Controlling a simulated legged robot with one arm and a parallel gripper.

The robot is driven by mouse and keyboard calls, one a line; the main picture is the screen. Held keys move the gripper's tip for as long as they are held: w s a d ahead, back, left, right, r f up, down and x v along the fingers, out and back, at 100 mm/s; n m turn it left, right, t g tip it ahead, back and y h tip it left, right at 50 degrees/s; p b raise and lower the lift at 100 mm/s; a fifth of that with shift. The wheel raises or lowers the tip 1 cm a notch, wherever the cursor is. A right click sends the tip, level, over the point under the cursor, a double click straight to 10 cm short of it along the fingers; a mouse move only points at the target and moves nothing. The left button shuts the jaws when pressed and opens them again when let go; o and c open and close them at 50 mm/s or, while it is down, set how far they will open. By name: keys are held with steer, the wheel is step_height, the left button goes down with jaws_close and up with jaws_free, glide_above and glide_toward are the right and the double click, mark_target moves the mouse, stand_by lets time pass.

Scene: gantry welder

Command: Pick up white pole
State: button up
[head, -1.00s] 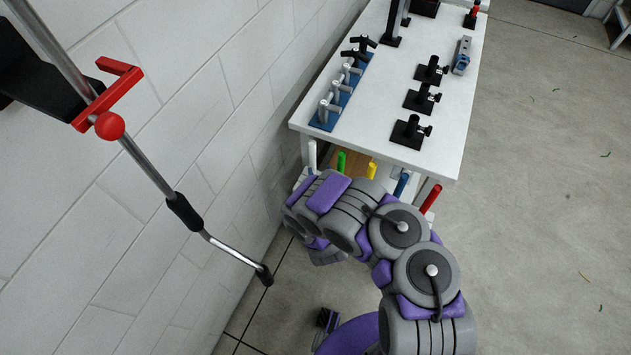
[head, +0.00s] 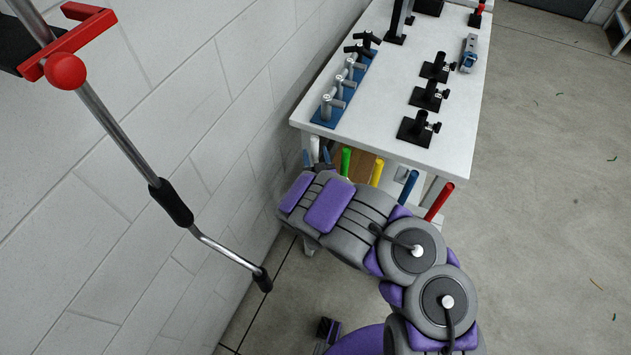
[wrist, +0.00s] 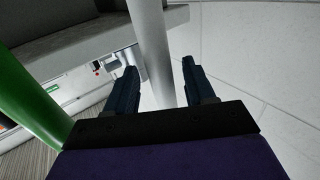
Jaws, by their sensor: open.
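The white pole (head: 314,149) stands upright at the left end of a row of coloured poles under the near edge of the white table. In the wrist view the white pole (wrist: 154,50) lies between the two dark fingers of my gripper (wrist: 160,85), with a gap to each finger. My gripper (head: 318,157) is open and close to the pole in the head view, partly hidden by my own arm. The lower part of the pole is hidden there.
A green pole (head: 346,161) stands just right of the white one and shows large in the wrist view (wrist: 28,105). Yellow (head: 377,172), blue (head: 407,186) and red (head: 439,202) poles follow. The white table (head: 400,150) is above. The block wall (head: 200,150) is close on the left.

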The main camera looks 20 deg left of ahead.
steer(key=shift+w+a+f, duration=0.1)
steer(key=shift+w+a, duration=0.25)
steer(key=shift+a, duration=0.35)
steer(key=shift+d+r, duration=0.2)
steer(key=shift+d, duration=0.3)
steer(key=shift+c, duration=0.4)
steer(key=shift+d, duration=0.15)
steer(key=shift+c, duration=1.5)
steer(key=shift+a+f, duration=0.1)
steer(key=shift+a, duration=0.35)
steer(key=c, duration=0.6)
steer(key=shift+d, duration=0.15)
jaws_close()
steer(key=shift+d, duration=0.15)
